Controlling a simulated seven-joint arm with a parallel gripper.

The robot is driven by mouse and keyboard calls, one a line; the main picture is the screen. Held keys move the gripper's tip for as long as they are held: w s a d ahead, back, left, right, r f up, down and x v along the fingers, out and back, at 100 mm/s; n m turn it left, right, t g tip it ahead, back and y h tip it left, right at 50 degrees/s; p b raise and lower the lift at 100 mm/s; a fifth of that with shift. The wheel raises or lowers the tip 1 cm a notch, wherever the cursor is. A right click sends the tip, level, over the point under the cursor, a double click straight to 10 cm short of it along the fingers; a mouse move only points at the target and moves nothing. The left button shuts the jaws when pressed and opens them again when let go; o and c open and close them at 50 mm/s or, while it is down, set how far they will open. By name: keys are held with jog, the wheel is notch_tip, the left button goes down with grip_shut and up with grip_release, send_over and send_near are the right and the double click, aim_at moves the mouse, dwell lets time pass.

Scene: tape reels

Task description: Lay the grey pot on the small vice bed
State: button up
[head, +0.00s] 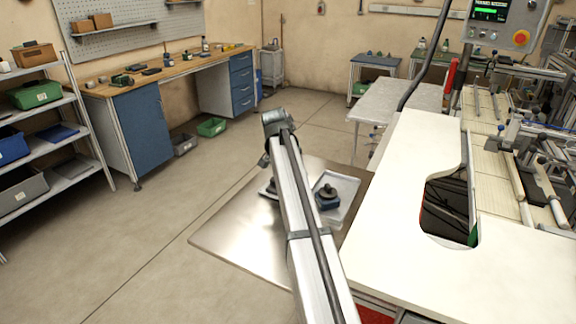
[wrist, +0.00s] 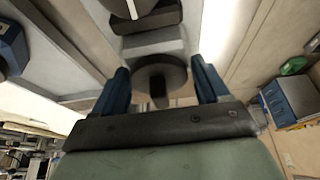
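The grey pot (wrist: 158,46) shows between my fingers in the wrist view. It has a grey body, a dark round disc and a short dark stem that points towards the bottom of that picture. A dark block with a white line (wrist: 145,17), apparently part of the small vice, lies just beyond the pot. I cannot tell whether they touch. In the head view my arm hides the pot; part of a dark fixture (head: 268,188) shows left of my arm.
A blue pot with a dark knob (head: 327,197) stands in a pale tray (head: 347,186) right of my arm; it also shows at the left edge of the wrist view (wrist: 12,48). The metal tabletop (head: 235,235) is bare at its front left. A white counter (head: 415,150) stands to the right.

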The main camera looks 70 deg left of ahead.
jog(key=shift+o, duration=1.2)
jog(key=shift+r, duration=0.1)
jog(key=v, duration=1.2)
jog(key=shift+a+r, duration=0.1)
